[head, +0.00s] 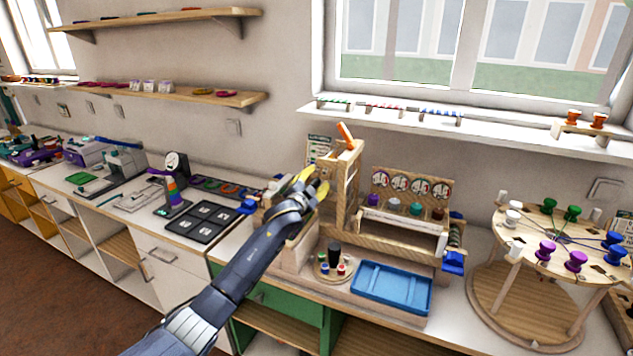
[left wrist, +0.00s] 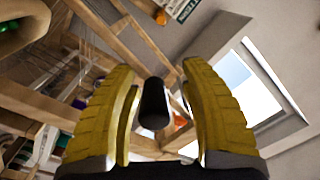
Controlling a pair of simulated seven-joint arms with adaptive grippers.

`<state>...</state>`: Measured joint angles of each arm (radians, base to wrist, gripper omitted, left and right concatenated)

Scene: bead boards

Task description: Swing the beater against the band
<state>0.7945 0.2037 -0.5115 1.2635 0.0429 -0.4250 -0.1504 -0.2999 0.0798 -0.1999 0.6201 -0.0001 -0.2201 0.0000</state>
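A wooden loom-like frame (head: 352,190) stands on the counter, with an orange piece (head: 345,132) at its top. My left gripper (head: 316,180) has yellow fingers and reaches the frame's left side. In the left wrist view, the left gripper's fingers (left wrist: 155,85) stand apart, with a black cylindrical handle (left wrist: 153,104) between them. Gaps show on both sides of the handle; whether it belongs to the beater I cannot tell. The band cannot be made out clearly; the arm and gripper cover part of the frame's left side. My right gripper is not in view.
A blue tray (head: 392,288) and a small round stand with pegs (head: 333,264) sit in front of the frame. A round wooden rack with coloured spools (head: 545,232) stands at the right. A black panel (head: 203,222) lies to the left. Shelves (head: 170,93) hang behind.

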